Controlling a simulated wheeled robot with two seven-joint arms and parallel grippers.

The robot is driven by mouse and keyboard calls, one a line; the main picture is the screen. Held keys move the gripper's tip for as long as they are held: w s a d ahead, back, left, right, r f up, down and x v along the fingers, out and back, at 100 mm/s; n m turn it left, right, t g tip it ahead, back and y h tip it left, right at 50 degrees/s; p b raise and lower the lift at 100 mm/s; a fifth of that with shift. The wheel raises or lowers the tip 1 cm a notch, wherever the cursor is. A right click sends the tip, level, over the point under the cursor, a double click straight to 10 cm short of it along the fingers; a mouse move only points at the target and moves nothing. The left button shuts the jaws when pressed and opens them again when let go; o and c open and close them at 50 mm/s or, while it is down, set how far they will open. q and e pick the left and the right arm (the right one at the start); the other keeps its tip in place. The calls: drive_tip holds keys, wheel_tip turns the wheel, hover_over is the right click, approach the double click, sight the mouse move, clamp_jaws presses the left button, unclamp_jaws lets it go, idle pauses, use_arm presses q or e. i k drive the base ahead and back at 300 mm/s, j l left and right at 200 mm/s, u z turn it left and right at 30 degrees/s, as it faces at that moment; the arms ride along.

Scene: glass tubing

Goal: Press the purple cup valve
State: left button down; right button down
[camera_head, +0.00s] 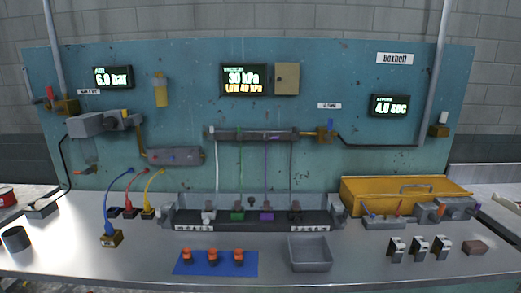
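A purple valve block (267,216) sits on the dark valve rack (250,227) in the middle of the bench. A thin purple tube (266,165) runs down to it from the manifold bar (252,134) on the panel. A green valve block (237,215) is to its left. A white block (208,215) and a dark block (295,217) stand at either side of these two. Whether the purple valve is pressed cannot be told at this size. Neither of my grippers is in view.
In front of the rack lie a blue mat (183,268) with three orange-topped pieces and a grey tray (311,266). Three small switch-like pieces (420,248) stand at right, near a yellow case (375,199). The central panel display (243,80) reads 30 kPa.

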sight(266, 136)
drive_tip(key=i+j+u, duration=0.1)
drive_tip(key=i+j, duration=0.7)
drive_tip(key=i, duration=0.15)
